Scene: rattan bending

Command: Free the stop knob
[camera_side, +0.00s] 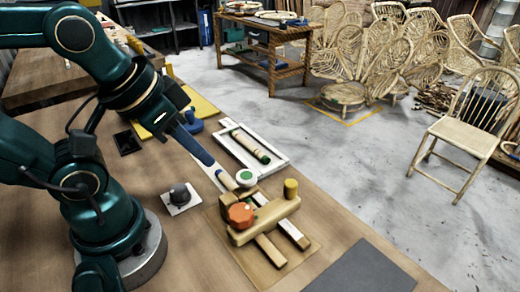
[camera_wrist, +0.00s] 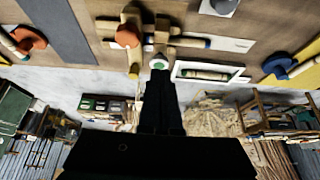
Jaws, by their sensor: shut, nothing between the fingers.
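A wooden bending jig (camera_side: 270,218) stands on a tan board, with an orange lobed knob (camera_side: 241,214) on its front left. A white knob with a green top (camera_side: 245,177) sits at its back left, and an olive-yellow peg (camera_side: 290,188) stands at its back right. I cannot tell which one is the stop knob. My gripper (camera_side: 211,163) is shut and empty, pointing down towards the jig, up and left of the green-topped knob. In the wrist view my gripper (camera_wrist: 158,74) partly overlaps the green-topped knob (camera_wrist: 158,62); contact is unclear. The orange knob (camera_wrist: 127,37) is left of it.
A white tray (camera_side: 281,167) holding a green-ended rod lies behind the jig. A dark ball knob (camera_side: 180,193) on a white plate stands left of the jig. A blue object (camera_side: 191,122) is by a yellow mat. A grey mat (camera_side: 362,272) lies at front right.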

